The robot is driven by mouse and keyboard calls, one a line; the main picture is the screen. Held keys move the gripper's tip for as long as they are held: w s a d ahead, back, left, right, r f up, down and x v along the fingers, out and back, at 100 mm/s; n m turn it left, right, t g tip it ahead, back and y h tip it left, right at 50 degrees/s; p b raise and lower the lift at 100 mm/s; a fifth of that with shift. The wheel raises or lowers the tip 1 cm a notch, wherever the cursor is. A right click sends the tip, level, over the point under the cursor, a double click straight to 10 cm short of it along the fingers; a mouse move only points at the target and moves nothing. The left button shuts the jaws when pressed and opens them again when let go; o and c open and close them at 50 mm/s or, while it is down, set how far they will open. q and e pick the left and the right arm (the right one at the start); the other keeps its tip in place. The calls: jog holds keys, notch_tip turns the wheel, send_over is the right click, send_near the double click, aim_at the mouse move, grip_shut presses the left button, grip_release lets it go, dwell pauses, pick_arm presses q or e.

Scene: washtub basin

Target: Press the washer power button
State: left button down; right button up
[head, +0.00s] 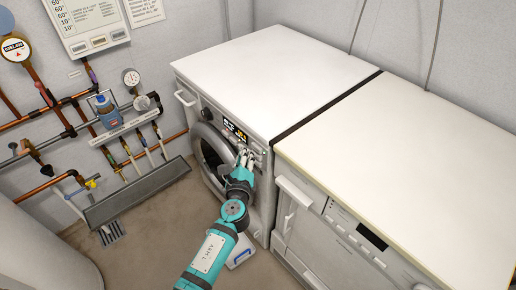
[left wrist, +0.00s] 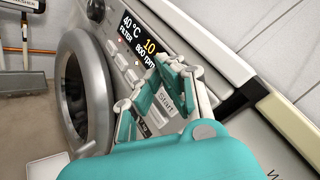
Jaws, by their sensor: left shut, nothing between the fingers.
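The washer (head: 270,65) is the white machine on the left, with a round door on its front. Its control panel shows a lit display (head: 236,130), which in the left wrist view (left wrist: 140,38) reads 40 °C, 10 and 800 rpm. I cannot tell which button is power. My left gripper (head: 245,158) is shut and empty, close in front of the panel's right part. Contact cannot be told. My right gripper is not in view.
A second white appliance (head: 410,150) stands to the right of the washer, with a dark gap between them. A small blue-and-white box (head: 240,253) is on the floor.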

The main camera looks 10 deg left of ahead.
pick_arm(q)
jog(key=shift+w, duration=0.1)
dwell(0.6)
jog(key=shift+w+d, duration=0.3)
jog(key=shift+w+d+b, duration=0.25)
jog(key=shift+w+b, duration=0.1)
dwell(0.6)
jog(key=shift+s+a, duration=0.55)
jog(key=shift+s, duration=0.2)
jog(key=s+a+p, duration=0.1)
jog(key=s+a, duration=0.2)
jog(key=s, duration=0.1)
jog(key=shift+s+a, duration=0.35)
jog(key=shift+s, duration=0.05)
